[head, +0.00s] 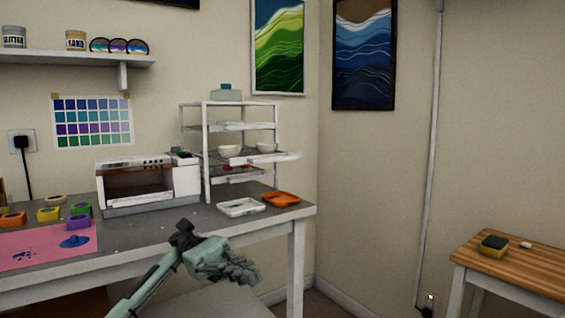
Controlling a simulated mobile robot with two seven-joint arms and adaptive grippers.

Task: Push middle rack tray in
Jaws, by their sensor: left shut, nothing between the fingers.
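A white rack (206,150) stands at the back right of the grey work table. Its middle tray (285,157) sticks out past the front right post. Two small white bowls, a left one (229,150) and a right one (267,147), sit on that tray. The upper tray (245,126) and the lower tray (240,178) sit mostly within the frame. My left gripper (254,275) is shut and empty, in front of the table edge, below and apart from the rack. My right gripper is not in view.
A white tray (240,208) and an orange tray (280,200) lie on the table (150,228) before the rack. A white oven-like box (187,181) stands left of the rack. Coloured pots and a pink mat (50,252) are at the left. A wooden table (530,268) stands at the right.

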